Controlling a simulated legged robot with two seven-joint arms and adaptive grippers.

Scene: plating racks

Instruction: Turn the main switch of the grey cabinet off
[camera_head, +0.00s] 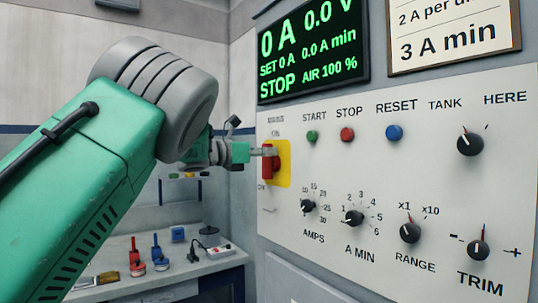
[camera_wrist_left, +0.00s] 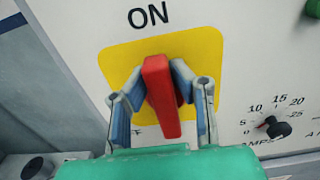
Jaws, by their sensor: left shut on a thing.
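The main switch is a red handle (camera_head: 267,168) on a yellow plate (camera_head: 285,164) at the left edge of the grey cabinet's panel (camera_head: 330,250). In the left wrist view the red handle (camera_wrist_left: 161,98) stands nearly upright on the yellow plate (camera_wrist_left: 212,50). "ON" is printed above the plate; lettering at its lower left is mostly hidden by a finger. My left gripper (camera_head: 265,151) is at the switch, its fingers on both sides of the handle. In the left wrist view my left gripper (camera_wrist_left: 160,76) is shut on the handle. My right gripper is not in view.
Green, red and blue buttons (camera_head: 347,134) and several black knobs (camera_head: 353,217) sit right of the switch. A lit display (camera_head: 314,52) hangs above. A bench (camera_head: 165,280) with small tools and a power strip stands behind, at the lower left.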

